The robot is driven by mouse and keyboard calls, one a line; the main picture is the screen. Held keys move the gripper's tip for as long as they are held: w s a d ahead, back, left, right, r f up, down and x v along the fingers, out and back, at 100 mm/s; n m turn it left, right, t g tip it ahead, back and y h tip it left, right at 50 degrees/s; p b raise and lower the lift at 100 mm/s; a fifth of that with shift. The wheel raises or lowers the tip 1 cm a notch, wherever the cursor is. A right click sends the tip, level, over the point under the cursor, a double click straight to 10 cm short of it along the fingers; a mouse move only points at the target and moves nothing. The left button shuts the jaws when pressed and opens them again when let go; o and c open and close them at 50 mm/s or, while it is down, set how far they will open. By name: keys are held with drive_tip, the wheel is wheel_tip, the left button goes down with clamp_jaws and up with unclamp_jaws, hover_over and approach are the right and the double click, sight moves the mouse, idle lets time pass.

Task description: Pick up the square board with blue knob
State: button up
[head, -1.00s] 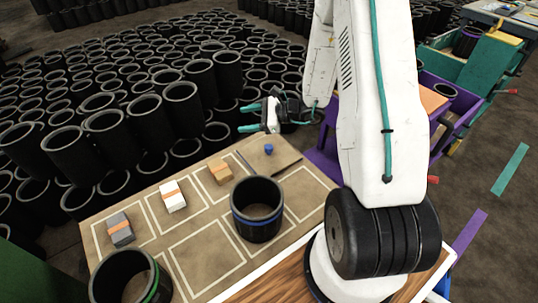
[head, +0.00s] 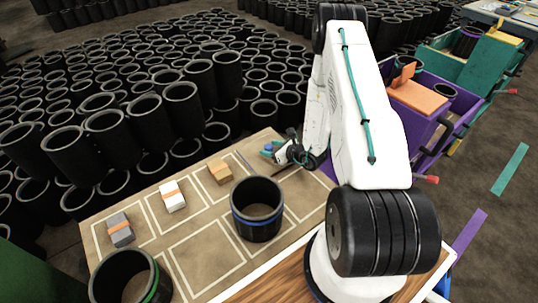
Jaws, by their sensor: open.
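The square board (head: 257,164) is a flat brown piece lying at the far right corner of the marked mat. Its blue knob shows in the earlier frame but is now mostly hidden by my gripper and cannot be told apart from the fingers. My gripper (head: 268,152) has teal fingertips and is open. It is low over the board, at the knob's place, pointing left. I cannot tell whether the fingers stand around the knob or just above it.
On the mat (head: 198,262) are a black sleeve with a blue band (head: 257,222), a tan block (head: 220,172), a white block (head: 172,196) and a grey block (head: 120,230). A green-banded sleeve (head: 130,283) stands front left. Many black sleeves fill the back. A purple cart (head: 425,125) is right.

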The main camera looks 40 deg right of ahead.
drive_tip(key=x, duration=0.2)
drive_tip(key=shift+w+a+f, duration=0.15)
drive_tip(key=shift+w, duration=0.2)
clamp_jaws()
